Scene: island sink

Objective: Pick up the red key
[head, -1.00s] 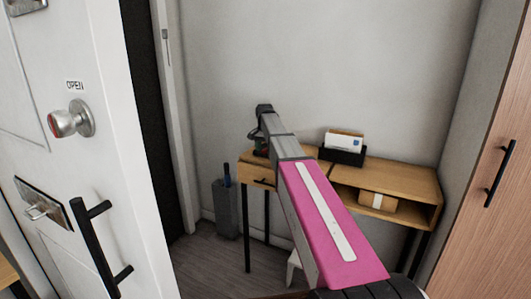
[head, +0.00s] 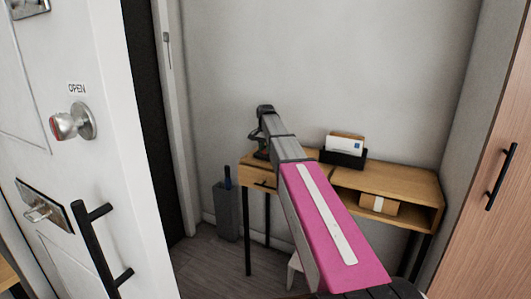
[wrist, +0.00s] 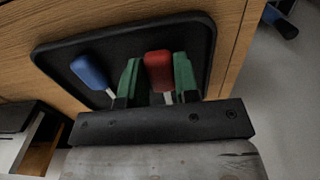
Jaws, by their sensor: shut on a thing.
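The red key (wrist: 159,70) has a red head and a pale metal shaft. In the wrist view it sits between the two green fingertips of my gripper (wrist: 157,77), which is shut on it. The key is over a black tray (wrist: 120,47) on the wooden desk; I cannot tell whether it still touches the tray. A blue key (wrist: 91,72) lies on the tray left of the gripper. In the head view my arm reaches over the desk's left end, and the key is hidden there.
The wooden desk (head: 400,177) stands against the wall, with a black letter holder (head: 343,158) and a small box (head: 379,204) in its open shelf. A white door (head: 90,150) is at left, a wood cabinet (head: 490,150) at right. A grey bin (head: 227,210) stands left of the desk.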

